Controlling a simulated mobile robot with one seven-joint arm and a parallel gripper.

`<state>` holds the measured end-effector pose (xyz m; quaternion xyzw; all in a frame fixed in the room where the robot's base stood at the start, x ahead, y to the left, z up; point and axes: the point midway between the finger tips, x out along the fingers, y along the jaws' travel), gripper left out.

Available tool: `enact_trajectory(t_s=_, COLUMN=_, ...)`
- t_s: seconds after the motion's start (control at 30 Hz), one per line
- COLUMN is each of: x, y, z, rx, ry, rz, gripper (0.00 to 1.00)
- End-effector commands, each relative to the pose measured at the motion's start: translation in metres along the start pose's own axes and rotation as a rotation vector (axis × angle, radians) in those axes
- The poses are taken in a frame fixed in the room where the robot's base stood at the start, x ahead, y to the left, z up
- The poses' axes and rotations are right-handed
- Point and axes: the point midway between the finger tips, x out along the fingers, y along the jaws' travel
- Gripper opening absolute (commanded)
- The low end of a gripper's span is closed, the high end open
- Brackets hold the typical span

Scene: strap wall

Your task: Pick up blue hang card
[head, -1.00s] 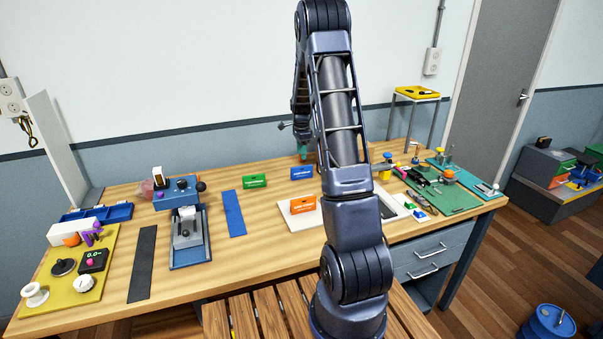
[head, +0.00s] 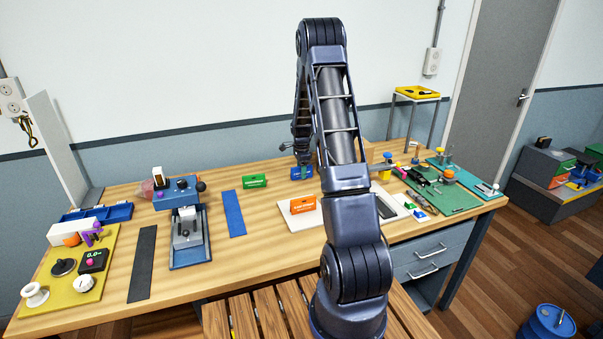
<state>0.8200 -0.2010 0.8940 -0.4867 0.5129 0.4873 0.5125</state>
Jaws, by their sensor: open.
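The blue hang card (head: 297,173) stands on the wooden bench, behind the white board and right of the green card. My gripper (head: 303,165) is low over the bench right at the blue card, partly in front of its right part. My gripper is open. Its fingers are small and partly hidden by my arm, so I cannot tell whether they are around the card or touching it.
A green card (head: 254,181) stands to the left. An orange card (head: 303,204) stands on the white board (head: 283,219) in front. A blue strip (head: 234,213) lies left of the board. Green and teal boards with parts fill the right side.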

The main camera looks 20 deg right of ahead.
Motion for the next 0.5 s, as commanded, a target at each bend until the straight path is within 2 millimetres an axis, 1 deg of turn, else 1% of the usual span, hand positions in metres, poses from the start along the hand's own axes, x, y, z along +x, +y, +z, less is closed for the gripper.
enact_trajectory(t_s=0.03, x=0.0050, y=0.0000, z=0.0003, rx=0.000, ry=0.000, rz=0.000, gripper=0.45)
enact_trajectory(t_s=0.1, x=0.0078, y=-0.0001, z=0.0006, rx=-0.001, ry=0.000, rz=0.000, gripper=0.45)
enact_trajectory(t_s=0.27, x=0.0076, y=-0.0001, z=0.0007, rx=-0.001, ry=0.000, rz=-0.001, gripper=0.45)
enact_trajectory(t_s=0.3, x=0.0075, y=-0.0001, z=0.0006, rx=-0.001, ry=0.000, rz=-0.001, gripper=0.41)
enact_trajectory(t_s=0.37, x=0.0075, y=-0.0001, z=0.0006, rx=-0.001, ry=0.000, rz=-0.001, gripper=0.29)
enact_trajectory(t_s=0.5, x=0.0074, y=-0.0001, z=0.0005, rx=-0.001, ry=0.000, rz=-0.001, gripper=0.02)
